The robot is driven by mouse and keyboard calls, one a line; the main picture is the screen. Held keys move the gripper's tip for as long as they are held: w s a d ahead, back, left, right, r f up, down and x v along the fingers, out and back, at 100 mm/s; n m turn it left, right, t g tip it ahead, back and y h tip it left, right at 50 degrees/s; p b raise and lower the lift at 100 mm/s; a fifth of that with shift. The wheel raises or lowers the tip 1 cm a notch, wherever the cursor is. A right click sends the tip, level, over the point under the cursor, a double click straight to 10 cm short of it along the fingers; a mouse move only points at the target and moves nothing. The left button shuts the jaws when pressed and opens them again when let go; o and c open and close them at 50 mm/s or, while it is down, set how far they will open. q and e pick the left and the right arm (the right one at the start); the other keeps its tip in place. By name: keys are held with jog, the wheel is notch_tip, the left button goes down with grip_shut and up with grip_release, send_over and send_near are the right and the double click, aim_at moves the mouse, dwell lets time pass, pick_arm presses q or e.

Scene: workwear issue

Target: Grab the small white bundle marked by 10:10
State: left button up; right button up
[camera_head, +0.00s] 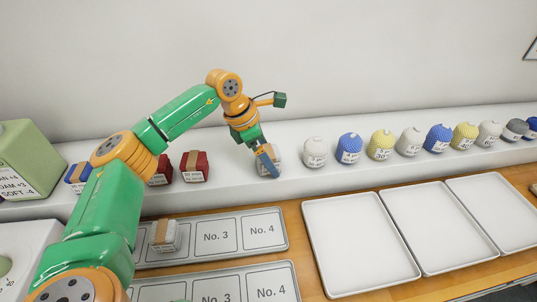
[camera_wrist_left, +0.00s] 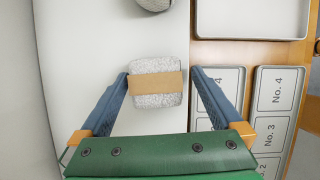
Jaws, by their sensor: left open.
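A small whitish, speckled bundle with a tan band (camera_wrist_left: 148,99) lies on the white shelf. It also shows in the head view (camera_head: 276,155), partly hidden behind my gripper; I cannot read its label. My left gripper (camera_head: 267,162) is open and over this bundle. In the left wrist view the bundle is between the blue fingers of the left gripper (camera_wrist_left: 160,73). The left finger is close to its side, and the right finger stands apart from it. Another whitish bundle with a tan band (camera_head: 166,237) sits on the upper numbered tray. My right gripper is not in view.
Red bundles (camera_head: 195,167) and a blue one (camera_head: 77,175) stand left on the shelf. A row of knitted caps, starting with a white one (camera_head: 314,152), runs right. Numbered trays (camera_head: 283,228) and empty white trays (camera_head: 360,240) lie on the wooden table.

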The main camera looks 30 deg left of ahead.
pick_arm(q)
jog(key=shift+w+a+f, duration=0.1)
jog(key=shift+w+f, duration=0.3)
jog(key=shift+f, duration=0.05)
jog(key=shift+s+r, duration=0.15)
jog(key=shift+s, duration=0.05)
jog(key=c, duration=1.4)
jog(key=shift+w, duration=0.1)
